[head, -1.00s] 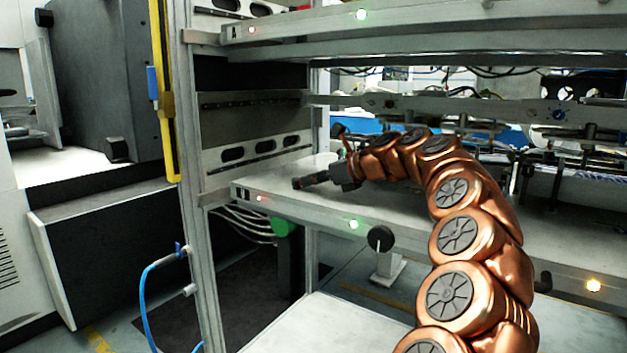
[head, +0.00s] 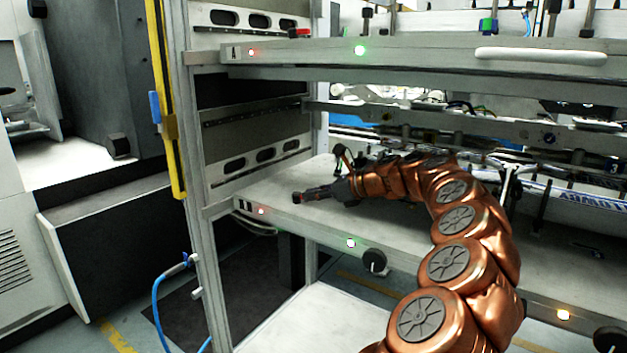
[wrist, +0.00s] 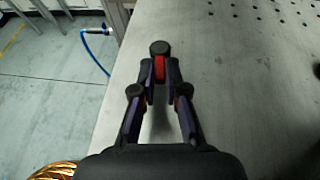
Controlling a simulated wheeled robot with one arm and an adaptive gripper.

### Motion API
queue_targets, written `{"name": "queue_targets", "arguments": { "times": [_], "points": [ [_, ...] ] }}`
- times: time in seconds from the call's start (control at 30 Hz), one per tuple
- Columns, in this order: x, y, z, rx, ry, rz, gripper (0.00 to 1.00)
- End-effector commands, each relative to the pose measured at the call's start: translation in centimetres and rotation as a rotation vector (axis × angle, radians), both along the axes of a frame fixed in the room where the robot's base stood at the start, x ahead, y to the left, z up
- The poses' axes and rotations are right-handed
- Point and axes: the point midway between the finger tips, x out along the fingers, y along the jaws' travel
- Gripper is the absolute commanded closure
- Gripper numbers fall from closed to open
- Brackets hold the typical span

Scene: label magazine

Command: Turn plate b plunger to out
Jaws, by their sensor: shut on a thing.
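The plate b plunger shows in the wrist view as a round black knob (wrist: 160,47) with a red part between the fingertips, on the pale plate near its left edge. In the head view it is a small dark piece (head: 297,198) on the lower plate (head: 285,222), near the front left corner. My gripper (wrist: 160,74) is shut on the plunger, one finger on each side of the red part. In the head view my gripper (head: 305,195) lies low over the plate, reaching in from the right. The fingers partly hide the plunger's base.
The upper plate (head: 420,58), with a white handle (head: 540,56), lies above my arm. A metal post (head: 190,170) stands at the left. The plate around my gripper is clear.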

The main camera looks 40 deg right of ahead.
Motion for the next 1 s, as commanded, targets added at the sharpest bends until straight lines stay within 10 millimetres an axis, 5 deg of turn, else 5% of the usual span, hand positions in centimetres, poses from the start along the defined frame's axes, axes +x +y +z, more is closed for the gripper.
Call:
{"name": "queue_targets", "arguments": {
  "times": [1.0],
  "points": [
    [0.6, -1.1, 0.4, -0.001, 0.003, 0.217, 1.00]
  ]
}}
